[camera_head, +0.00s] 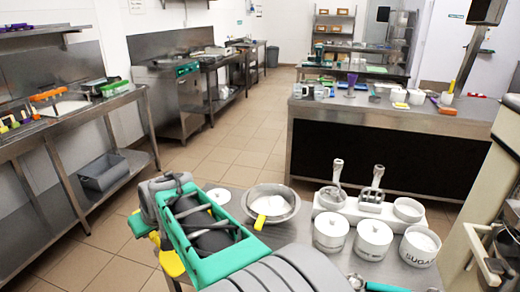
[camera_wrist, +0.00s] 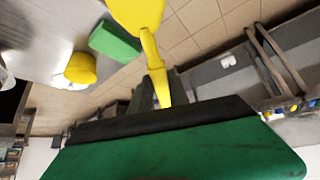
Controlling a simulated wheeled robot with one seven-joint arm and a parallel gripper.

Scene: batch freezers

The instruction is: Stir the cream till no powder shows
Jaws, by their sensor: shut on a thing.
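A metal bowl (camera_head: 284,193) stands on the near steel worktop in the head view. It holds pale white cream (camera_head: 270,205), and I cannot tell whether powder shows on it. A yellow tab (camera_head: 260,222) shows at its near rim. In the wrist view my gripper (camera_wrist: 160,104) is shut on a yellow tool (camera_wrist: 150,48) with a narrow shaft and a wider end that runs out of the top of the picture. My green housing hides part of the grip. In the head view my arm stands left of the bowl and hides the gripper's fingertips.
A steel counter (camera_head: 400,118) stands behind. Tiled floor (camera_head: 235,140) lies clear between the counters.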

